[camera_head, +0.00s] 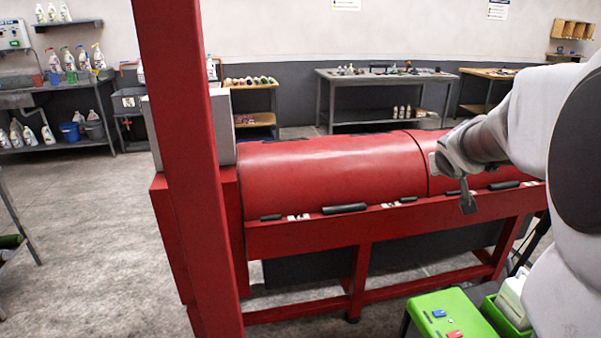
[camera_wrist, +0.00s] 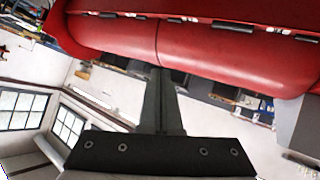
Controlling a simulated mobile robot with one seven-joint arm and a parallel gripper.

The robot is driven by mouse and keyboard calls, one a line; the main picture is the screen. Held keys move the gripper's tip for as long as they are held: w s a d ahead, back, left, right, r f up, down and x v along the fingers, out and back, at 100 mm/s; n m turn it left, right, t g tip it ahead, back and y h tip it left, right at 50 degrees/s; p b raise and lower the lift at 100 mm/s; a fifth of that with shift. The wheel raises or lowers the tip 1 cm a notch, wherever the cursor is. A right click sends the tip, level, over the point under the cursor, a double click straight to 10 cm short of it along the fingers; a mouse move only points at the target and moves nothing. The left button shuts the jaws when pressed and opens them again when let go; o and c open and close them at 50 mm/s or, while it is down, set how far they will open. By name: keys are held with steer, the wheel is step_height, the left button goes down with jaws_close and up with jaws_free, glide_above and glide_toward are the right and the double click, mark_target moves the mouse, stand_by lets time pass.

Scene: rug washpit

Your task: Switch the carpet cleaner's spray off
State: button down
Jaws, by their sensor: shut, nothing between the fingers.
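The green carpet cleaner (camera_head: 425,301) stands at the bottom right of the head view, partly cut off by the frame's lower edge. Its top carries a blue switch (camera_head: 439,313) and a red switch (camera_head: 455,334). I cannot tell which one is the spray's or how either is set. My gripper (camera_head: 467,203) is shut and empty, above and behind the cleaner, in front of the red machine's front rail. Its closed fingers also show in the wrist view (camera_wrist: 160,75), where the cleaner is not in view.
A long red machine (camera_head: 330,172) with a rounded cover fills the middle. A red post (camera_head: 188,150) stands at left. A white jug (camera_head: 511,296) sits beside the switches. Work tables (camera_head: 385,75) line the back wall. The grey floor at left is mostly clear.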

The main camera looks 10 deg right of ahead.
steer(key=w+d+f+n+t+b, duration=0.1)
steer(key=w+d+f+b, duration=0.2)
steer(key=w+d+f, duration=0.5)
steer(key=y+b, duration=0.2)
glide_above(436, 312)
steer(key=a, duration=0.3)
step_height(436, 312, down, 11)
steer(key=s+d+f+n+g+y+b, duration=0.1)
steer(key=s+d+f+y+b, duration=0.15)
steer(key=f, duration=0.75)
steer(key=s+d+f+y+b, duration=0.15)
steer(key=s+f, duration=0.25)
steer(key=f, duration=0.5)
steer(key=s+d+f+n+g+y+b, duration=0.1)
steer(key=s+d+f+y, duration=0.15)
steer(key=f, duration=0.75)
steer(key=b+x, duration=0.1)
steer(key=x, duration=0.2)
steer(key=b+x, duration=0.2)
steer(key=x, duration=0.1)
steer(key=b+x, duration=0.1)
steer(key=x, duration=0.3)
steer(key=shift+s+a+f, duration=0.2)
steer(key=shift+a+f, duration=0.1)
step_height(436, 312, down, 2)
steer(key=shift+s+a+f+b, duration=0.1)
steer(key=shift+b, duration=0.55)
steer(key=shift+a+f, duration=0.1)
steer(key=shift+f, duration=0.35)
